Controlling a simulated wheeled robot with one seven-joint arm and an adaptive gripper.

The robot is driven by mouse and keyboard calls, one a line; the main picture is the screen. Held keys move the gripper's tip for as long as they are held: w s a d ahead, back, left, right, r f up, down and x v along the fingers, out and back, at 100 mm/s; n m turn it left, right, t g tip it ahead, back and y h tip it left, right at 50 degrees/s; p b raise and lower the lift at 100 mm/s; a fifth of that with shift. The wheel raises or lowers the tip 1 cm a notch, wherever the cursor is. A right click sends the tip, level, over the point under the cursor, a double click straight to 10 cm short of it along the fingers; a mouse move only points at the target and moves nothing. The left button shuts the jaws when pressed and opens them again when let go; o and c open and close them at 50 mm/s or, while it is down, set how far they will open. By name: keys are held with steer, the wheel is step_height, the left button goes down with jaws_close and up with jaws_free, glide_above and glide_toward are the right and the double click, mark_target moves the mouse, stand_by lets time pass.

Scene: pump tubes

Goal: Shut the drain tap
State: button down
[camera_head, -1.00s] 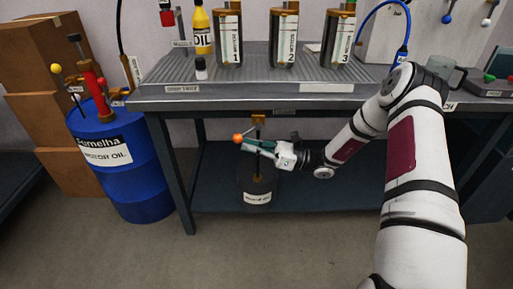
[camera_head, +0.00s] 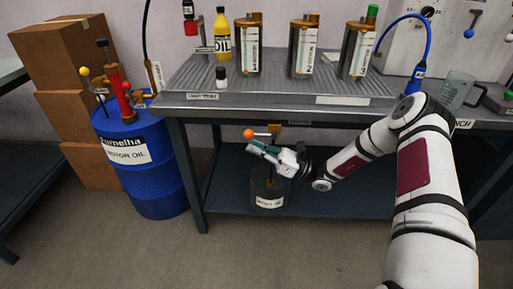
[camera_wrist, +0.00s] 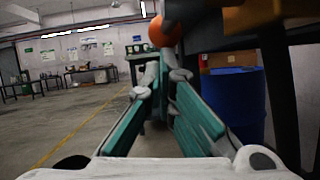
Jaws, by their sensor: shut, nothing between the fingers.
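The drain tap (camera_head: 274,128) is a small brass fitting under the front of the grey drain tray. Its lever points left and ends in an orange ball (camera_head: 249,133). My gripper (camera_head: 252,147) is just below the ball, with its green-grey fingers pointing up and left. The fingers are shut and empty. In the wrist view my gripper (camera_wrist: 163,70) has the orange ball (camera_wrist: 163,32) just above its fingertips; I cannot tell if they touch. A dark brassy part, perhaps the tap, fills the upper right there.
A dark can (camera_head: 269,190) stands on the lower shelf under the tap. The grey tray (camera_head: 290,98) lies above my gripper. A blue barrel (camera_head: 150,185) with a red pump stands left of the bench. Table legs flank the space.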

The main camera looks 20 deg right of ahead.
stand_by(0.5)
steer(key=s+d+f, duration=0.4)
steer(key=d+f, duration=0.4)
steer(key=f, duration=0.2)
steer(key=shift+d+f, duration=0.15)
steer(key=shift+d, duration=0.1)
steer(key=shift+s, duration=0.1)
